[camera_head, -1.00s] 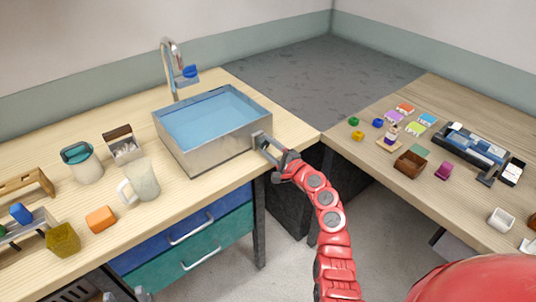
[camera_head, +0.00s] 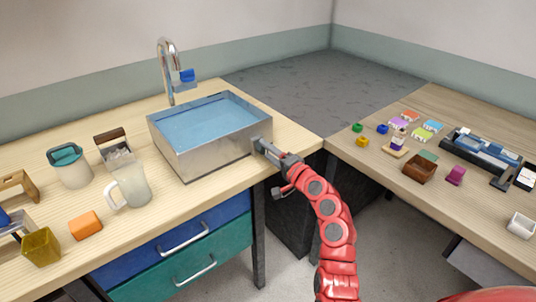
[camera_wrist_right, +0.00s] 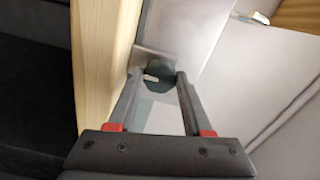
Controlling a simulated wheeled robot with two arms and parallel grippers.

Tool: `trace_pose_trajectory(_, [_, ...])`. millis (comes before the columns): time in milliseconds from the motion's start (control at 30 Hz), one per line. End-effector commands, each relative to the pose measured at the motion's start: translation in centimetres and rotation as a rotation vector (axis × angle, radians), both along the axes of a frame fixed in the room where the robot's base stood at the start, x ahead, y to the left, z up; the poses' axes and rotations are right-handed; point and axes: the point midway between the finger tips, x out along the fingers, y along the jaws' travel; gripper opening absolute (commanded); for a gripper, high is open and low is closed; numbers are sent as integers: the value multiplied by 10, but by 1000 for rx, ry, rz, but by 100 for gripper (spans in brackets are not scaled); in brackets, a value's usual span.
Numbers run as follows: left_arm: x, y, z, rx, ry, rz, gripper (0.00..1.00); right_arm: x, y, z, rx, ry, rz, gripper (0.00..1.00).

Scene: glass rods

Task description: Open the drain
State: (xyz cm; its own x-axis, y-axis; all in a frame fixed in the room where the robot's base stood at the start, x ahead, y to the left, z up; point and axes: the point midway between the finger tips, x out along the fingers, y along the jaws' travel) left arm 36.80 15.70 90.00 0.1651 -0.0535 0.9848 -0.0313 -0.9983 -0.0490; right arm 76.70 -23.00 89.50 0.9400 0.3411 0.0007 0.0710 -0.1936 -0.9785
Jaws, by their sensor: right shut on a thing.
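A metal sink basin (camera_head: 208,152) full of blue water stands on the wooden counter. A small metal drain fitting (camera_head: 258,141) sticks out of its right wall, near the front corner. My right gripper (camera_head: 268,150) is at this fitting and shut on its dark round knob. In the right wrist view, the knob (camera_wrist_right: 156,76) sits between the fingertips of my right gripper (camera_wrist_right: 159,78), close to the metal wall. The water still stands high in the basin. The drain opening inside is not visible. My left gripper is not in view.
A faucet (camera_head: 168,65) rises behind the basin. A frosted pitcher (camera_head: 133,187), a canister (camera_head: 72,168) and an orange block (camera_head: 86,226) stand to the left. The right table (camera_head: 385,175) holds several small objects. The counter right of the basin is mostly clear.

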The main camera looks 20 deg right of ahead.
Motion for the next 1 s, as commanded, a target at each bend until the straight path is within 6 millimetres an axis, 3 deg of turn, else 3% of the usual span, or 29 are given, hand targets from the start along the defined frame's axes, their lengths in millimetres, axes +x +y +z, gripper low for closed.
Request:
trace_pose_trajectory(367, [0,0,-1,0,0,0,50,0,1,-2,-5,3,3,0])
trace_pose_trajectory(400, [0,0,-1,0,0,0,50,0,1,-2,-4,3,2,55])
trace_pose_trajectory(533, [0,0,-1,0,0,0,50,0,1,-2,-4,2,2,79])
trace_pose_trajectory(1000, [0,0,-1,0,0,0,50,0,0,-2,-4,3,0,80])
